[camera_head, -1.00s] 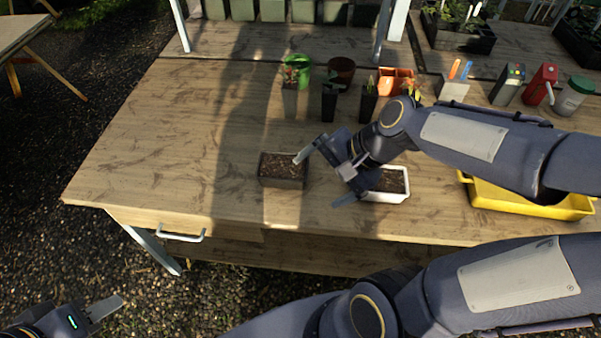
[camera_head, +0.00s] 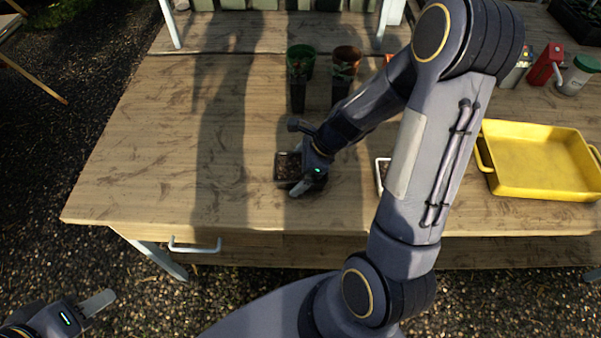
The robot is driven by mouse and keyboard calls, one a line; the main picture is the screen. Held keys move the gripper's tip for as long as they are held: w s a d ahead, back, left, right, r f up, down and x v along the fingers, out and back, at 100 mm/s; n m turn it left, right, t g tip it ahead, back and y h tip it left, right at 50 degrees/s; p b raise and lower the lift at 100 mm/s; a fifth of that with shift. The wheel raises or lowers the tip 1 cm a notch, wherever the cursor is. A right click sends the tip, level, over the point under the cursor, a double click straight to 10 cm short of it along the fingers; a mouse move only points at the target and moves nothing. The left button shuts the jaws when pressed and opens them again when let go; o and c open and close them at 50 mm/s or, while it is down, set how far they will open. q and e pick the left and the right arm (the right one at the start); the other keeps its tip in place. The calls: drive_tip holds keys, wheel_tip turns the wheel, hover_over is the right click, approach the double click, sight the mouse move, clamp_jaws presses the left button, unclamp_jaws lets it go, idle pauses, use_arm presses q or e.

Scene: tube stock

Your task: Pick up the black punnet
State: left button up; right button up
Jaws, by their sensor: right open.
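The black punnet (camera_head: 280,171), filled with dark soil, sits on the wooden bench near the front edge. My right gripper (camera_head: 295,169) is open at the punnet's right side, with one finger toward its far side and one toward its near side. The hand hides the punnet's right end, and I cannot tell whether the fingers touch it. My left gripper (camera_head: 102,301) is at the lower left, over the gravel and away from the bench. Its jaw opening cannot be made out.
A white punnet (camera_head: 379,172) is mostly hidden behind my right arm. A yellow tray (camera_head: 543,190) lies at the right. A green pot (camera_head: 300,57) and a brown pot (camera_head: 346,58) stand behind with dark pots. The left part of the bench (camera_head: 150,150) is clear.

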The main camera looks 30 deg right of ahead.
drive_tip(key=shift+w+a+f, duration=0.2)
drive_tip(key=shift+a+f, duration=0.05)
drive_tip(key=shift+f, duration=0.2)
drive_tip(key=shift+f, duration=0.1)
drive_tip(key=shift+c, duration=0.3)
drive_tip(key=c, duration=1)
